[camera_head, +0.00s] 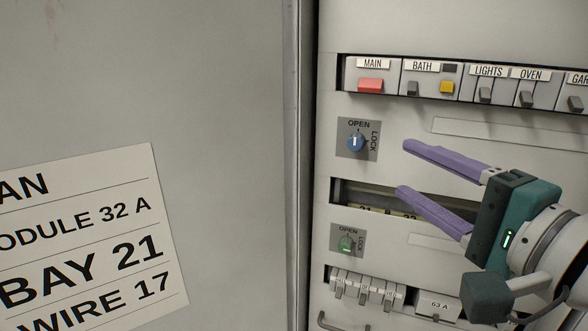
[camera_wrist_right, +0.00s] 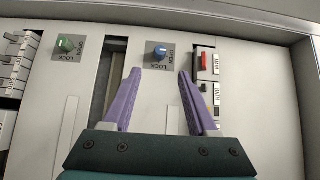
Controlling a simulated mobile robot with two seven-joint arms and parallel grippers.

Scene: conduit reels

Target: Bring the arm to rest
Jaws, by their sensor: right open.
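My right gripper (camera_head: 402,168) has two purple fingers and a teal body. It is open and empty in front of the electrical panel (camera_head: 400,130), coming in from the right of the head view. Its fingertips point left, just right of and below the blue knob (camera_head: 356,142) marked OPEN and LOCK. In the right wrist view the gripper (camera_wrist_right: 160,77) shows the blue knob (camera_wrist_right: 160,50) beyond and between its fingertips, with a gap. My left gripper is not in view.
A row of labelled switches, with a red MAIN switch (camera_head: 370,86), runs above. A green knob (camera_head: 345,243) and several grey breakers (camera_head: 365,290) sit below. A grey door (camera_head: 220,110) with a paper label (camera_head: 90,235) fills the left side.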

